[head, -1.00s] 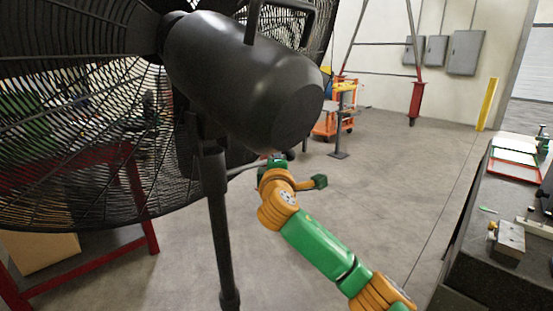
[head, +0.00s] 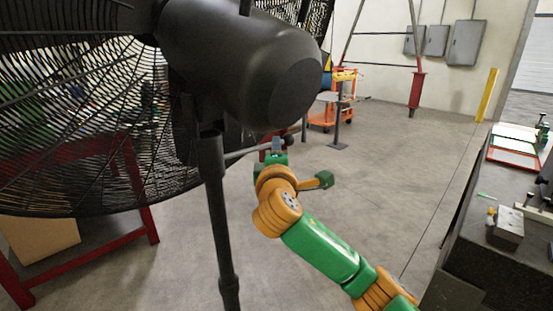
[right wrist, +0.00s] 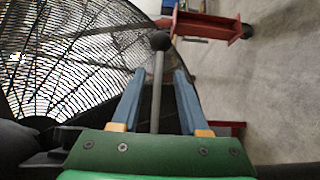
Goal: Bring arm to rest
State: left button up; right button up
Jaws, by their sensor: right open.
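My right arm, green and orange, comes in from the bottom right of the head view. Its gripper (head: 277,146) is beside the black fan's stand. In the right wrist view the two blue-grey fingers (right wrist: 160,88) are spread apart. A thin grey rod with a black ball end (right wrist: 158,75) shows between them, with gaps on both sides. I cannot tell whether the rod lies in the jaws or beyond them. In the head view the rod (head: 248,151) sticks out from the stand toward the gripper. My left gripper is not in view.
The large black fan (head: 240,70) and its pole (head: 217,220) fill the left and centre. A red frame (head: 140,195) stands behind it. A dark workbench (head: 465,235) stands at the right with a metal block (head: 507,228). The floor (head: 400,150) between is clear.

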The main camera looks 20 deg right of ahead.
jog(key=shift+v, duration=0.8)
